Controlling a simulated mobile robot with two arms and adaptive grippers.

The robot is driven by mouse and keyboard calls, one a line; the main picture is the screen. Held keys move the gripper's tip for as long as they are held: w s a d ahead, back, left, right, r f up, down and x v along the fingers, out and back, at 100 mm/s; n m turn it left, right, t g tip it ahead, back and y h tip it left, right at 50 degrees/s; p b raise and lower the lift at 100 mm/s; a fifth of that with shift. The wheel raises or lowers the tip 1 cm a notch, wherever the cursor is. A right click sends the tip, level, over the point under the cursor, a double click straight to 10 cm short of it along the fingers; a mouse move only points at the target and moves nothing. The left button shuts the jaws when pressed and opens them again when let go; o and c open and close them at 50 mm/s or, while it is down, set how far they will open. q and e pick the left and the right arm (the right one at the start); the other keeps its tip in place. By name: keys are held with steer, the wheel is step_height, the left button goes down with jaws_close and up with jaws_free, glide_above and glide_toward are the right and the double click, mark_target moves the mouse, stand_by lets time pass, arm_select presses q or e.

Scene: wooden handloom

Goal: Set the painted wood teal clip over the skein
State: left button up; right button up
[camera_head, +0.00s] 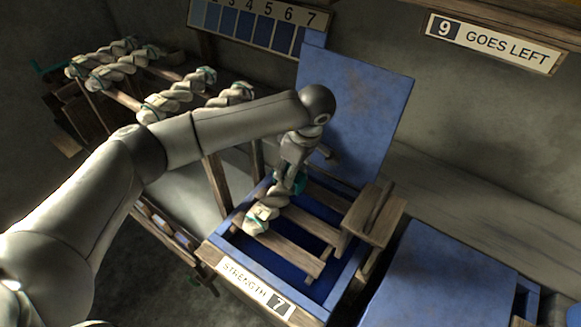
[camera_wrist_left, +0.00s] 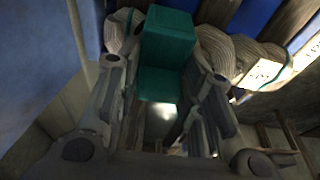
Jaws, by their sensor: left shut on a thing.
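My left gripper (camera_head: 290,184) points down into an open blue box and is shut on the teal clip (camera_head: 299,182). In the left wrist view the clip (camera_wrist_left: 166,42) is a blocky teal piece between the two fingers (camera_wrist_left: 163,95). The cream twisted skein (camera_head: 268,207) lies on the wooden slats of the box, its far end hidden by the gripper. In the left wrist view the skein (camera_wrist_left: 226,55) shows on both sides of the clip, which overlaps it; I cannot tell whether they touch. My right gripper is not in view.
The blue box (camera_head: 234,252) bears a "STRENGTH 7" label, with its blue lid (camera_head: 362,110) raised behind. A wooden block (camera_head: 374,212) stands at its right side. A closed blue lid (camera_head: 437,280) lies further right.

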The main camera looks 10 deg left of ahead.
arm_select(q)
steer(key=shift+f, duration=0.5)
steer(key=o, duration=1.3)
steer(key=shift+r, duration=0.1)
